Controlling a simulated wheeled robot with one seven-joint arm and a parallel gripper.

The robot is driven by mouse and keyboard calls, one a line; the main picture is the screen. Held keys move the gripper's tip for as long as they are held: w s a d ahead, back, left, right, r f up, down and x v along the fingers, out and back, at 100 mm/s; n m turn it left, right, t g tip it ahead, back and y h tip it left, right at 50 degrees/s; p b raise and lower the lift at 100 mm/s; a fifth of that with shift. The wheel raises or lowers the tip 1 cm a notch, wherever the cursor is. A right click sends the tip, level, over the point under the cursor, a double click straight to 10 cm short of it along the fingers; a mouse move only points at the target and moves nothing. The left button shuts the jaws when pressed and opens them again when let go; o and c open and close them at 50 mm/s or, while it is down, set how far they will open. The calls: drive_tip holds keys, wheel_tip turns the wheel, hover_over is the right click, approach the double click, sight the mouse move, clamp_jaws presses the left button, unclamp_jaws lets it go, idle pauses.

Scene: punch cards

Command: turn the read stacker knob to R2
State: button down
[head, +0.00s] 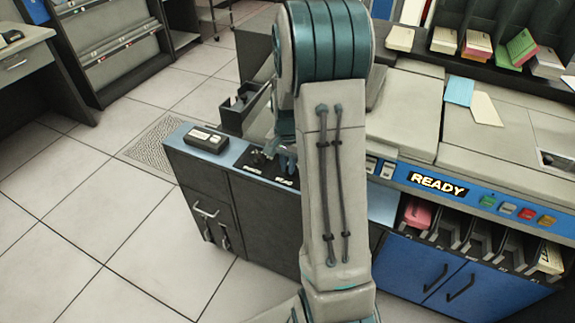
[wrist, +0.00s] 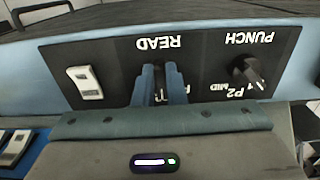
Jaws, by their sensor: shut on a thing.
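The read stacker knob (wrist: 161,74) is on a black panel (wrist: 110,55) under the label READ, which appears upside down in the wrist view. My gripper (wrist: 161,82) is shut on this knob, with one blue finger on each side. The fingers hide most of the knob and much of its position markings, so its setting cannot be read. In the head view my gripper (head: 284,157) is down at the panel, partly hidden by my arm.
The black punch knob (wrist: 249,72) sits beside the read knob, close to my fingers. A white rocker switch (wrist: 84,82) is on the other side. A grey device (head: 205,139) lies on the blue ledge. A lit READY sign (head: 438,184) is to the right.

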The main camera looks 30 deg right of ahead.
idle(0.4)
drive_tip(key=c, duration=1.5)
unclamp_jaws()
drive_tip(key=shift+d, duration=0.1)
drive_tip(key=shift+r, duration=0.55)
wheel_tip(320, 180, up, 13)
drive_tip(key=shift+f+p, duration=0.1)
drive_tip(key=shift+p, duration=0.3)
